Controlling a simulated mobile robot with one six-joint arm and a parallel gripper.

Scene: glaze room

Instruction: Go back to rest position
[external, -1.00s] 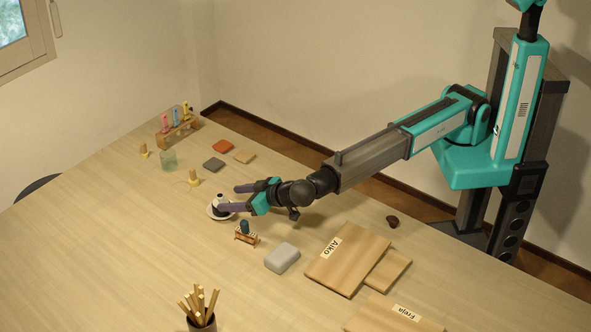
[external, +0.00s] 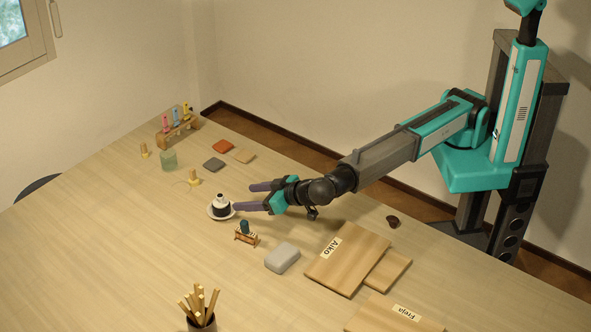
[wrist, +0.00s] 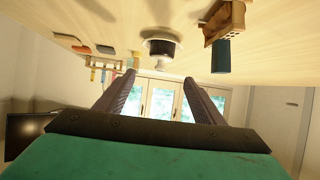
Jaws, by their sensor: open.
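My gripper (external: 251,197) is open, with its two purple-grey fingers spread and nothing between them. It hangs above the table (external: 130,240), pointing left. I cannot tell whether the lower finger still overlaps the saucer's rim.
A small wooden stand with a dark blue-green piece (external: 245,232) is close below the gripper. A grey block (external: 282,258), wooden boards (external: 347,258) and a cup of sticks (external: 201,319) lie nearer. A rack (external: 178,131) and colored tiles (external: 222,146) stand behind.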

